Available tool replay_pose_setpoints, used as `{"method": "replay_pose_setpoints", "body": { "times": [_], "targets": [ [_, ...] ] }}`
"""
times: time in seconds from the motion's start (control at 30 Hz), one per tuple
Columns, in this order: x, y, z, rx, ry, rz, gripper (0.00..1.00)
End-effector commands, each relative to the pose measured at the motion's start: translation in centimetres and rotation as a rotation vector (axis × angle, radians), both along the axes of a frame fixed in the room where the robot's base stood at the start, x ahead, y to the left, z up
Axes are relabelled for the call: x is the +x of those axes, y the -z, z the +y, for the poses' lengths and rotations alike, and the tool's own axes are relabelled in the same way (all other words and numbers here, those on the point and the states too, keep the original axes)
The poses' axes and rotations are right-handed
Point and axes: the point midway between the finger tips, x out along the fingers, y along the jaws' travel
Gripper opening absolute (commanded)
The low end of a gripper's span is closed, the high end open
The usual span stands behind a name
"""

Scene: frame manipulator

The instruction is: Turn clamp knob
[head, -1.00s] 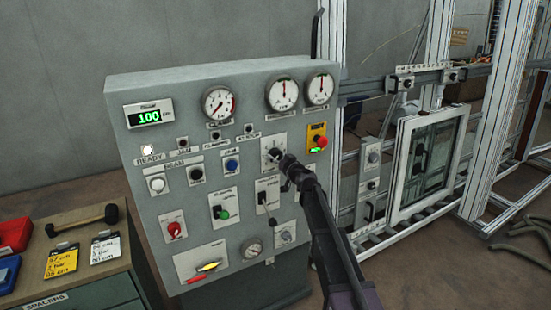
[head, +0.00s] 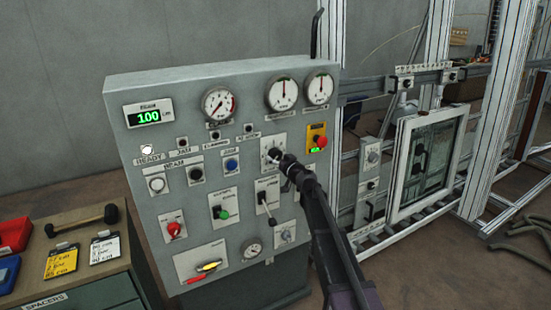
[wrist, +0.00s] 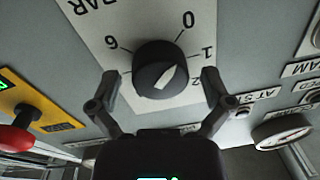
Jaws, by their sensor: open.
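A round black knob (wrist: 161,68) with a white pointer mark sits on a white dial plate (wrist: 105,35) marked BAR, with 0, 1, 2 and 6 around it. The plate also shows in the head view (head: 266,145), where my gripper hides much of the knob. My gripper (wrist: 159,76) is open, with one finger on each side of the knob. Small gaps seem to show between fingertips and knob, but contact is hard to judge. In the head view my gripper (head: 283,162) reaches the panel from the lower right. The name on the plate is not readable there.
The grey control panel (head: 130,92) carries gauges, buttons and levers. A red emergency button on a yellow plate (head: 317,134) is close to the right of the dial; it also shows in the wrist view (wrist: 20,138). A lever (head: 266,205) is just below.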

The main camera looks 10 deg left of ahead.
Motion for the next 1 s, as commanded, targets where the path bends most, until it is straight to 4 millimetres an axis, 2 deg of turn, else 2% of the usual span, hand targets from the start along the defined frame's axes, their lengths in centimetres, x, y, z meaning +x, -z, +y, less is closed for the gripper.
{"method": "replay_pose_setpoints", "body": {
  "times": [0.27,0.7,1.0],
  "targets": [
    [-2.7,0.0,-1.9,0.0,0.002,0.0,1.0],
    [-8.1,0.0,-5.8,-0.001,-0.001,-0.001,1.0],
    [-9.4,0.0,-6.9,-0.001,0.0,-0.001,1.0]
  ]
}}
